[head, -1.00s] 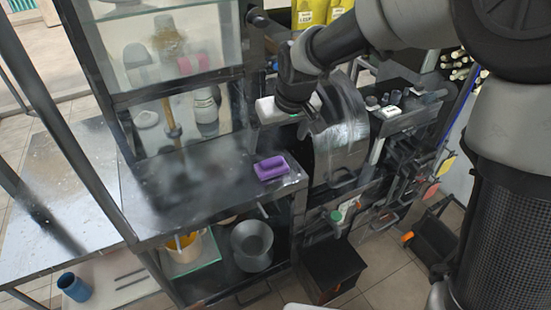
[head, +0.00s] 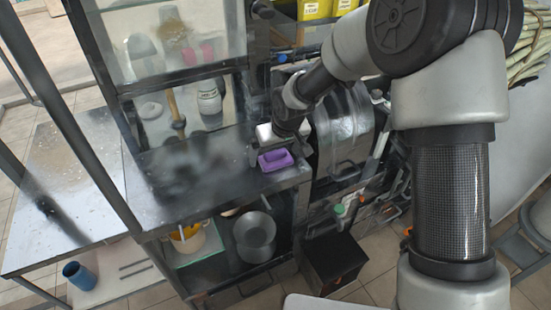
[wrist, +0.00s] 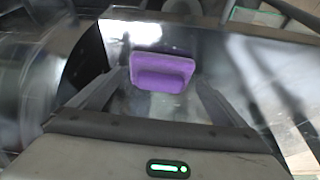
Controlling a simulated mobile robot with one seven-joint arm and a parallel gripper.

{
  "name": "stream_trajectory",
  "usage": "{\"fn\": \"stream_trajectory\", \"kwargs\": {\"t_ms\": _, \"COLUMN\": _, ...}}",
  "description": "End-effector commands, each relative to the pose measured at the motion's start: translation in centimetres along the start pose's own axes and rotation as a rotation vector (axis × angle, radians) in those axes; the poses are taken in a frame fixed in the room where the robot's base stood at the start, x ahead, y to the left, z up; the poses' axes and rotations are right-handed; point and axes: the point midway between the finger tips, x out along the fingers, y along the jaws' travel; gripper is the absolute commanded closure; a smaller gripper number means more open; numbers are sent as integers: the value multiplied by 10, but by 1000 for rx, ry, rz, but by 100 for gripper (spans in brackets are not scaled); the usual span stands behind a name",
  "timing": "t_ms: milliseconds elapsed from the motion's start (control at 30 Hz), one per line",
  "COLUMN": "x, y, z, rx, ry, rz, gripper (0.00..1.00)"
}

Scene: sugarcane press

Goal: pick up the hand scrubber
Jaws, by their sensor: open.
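The hand scrubber (head: 276,160) is purple, with a raised handle on a flat base. It lies on the dark metal counter (head: 200,188) near its right end. In the wrist view the scrubber (wrist: 161,70) sits ahead of and between the two fingers. My gripper (wrist: 155,98) is open and empty; its fingers lie to either side, nearer the camera than the scrubber. In the head view my gripper (head: 272,150) is right at the scrubber, just above and behind it, and its fingertips are partly hard to make out. Contact cannot be told.
A glass-fronted cabinet (head: 118,90) rises behind the counter. The metal press drum (head: 343,135) stands close to the right of the scrubber. Below are a grey pot (head: 254,236) and a yellow-and-white container (head: 188,238) on a shelf. The counter left of the scrubber is clear.

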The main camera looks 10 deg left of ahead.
Motion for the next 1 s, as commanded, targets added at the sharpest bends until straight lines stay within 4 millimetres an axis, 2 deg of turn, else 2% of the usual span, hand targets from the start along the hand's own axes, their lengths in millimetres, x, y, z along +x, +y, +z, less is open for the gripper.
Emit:
{"fn": "stream_trajectory", "kwargs": {"t_ms": 167, "x": 0, "y": 0, "z": 0, "rx": 0, "ry": 1, "rz": 0, "gripper": 4}}
{"fn": "stream_trajectory", "kwargs": {"t_ms": 267, "x": 0, "y": 0, "z": 0, "rx": 0, "ry": 0, "rz": 0, "gripper": 17}}
{"fn": "stream_trajectory", "kwargs": {"t_ms": 433, "x": 0, "y": 0, "z": 0, "rx": 0, "ry": 0, "rz": 0, "gripper": 46}}
{"fn": "stream_trajectory", "kwargs": {"t_ms": 467, "x": 0, "y": 0, "z": 0, "rx": 0, "ry": 0, "rz": 0, "gripper": 49}}
{"fn": "stream_trajectory", "kwargs": {"t_ms": 767, "x": -6, "y": 0, "z": -3, "rx": 0, "ry": 1, "rz": 1, "gripper": 49}}
{"fn": "stream_trajectory", "kwargs": {"t_ms": 1000, "x": -47, "y": 1, "z": -20, "rx": 0, "ry": 5, "rz": 2, "gripper": 49}}
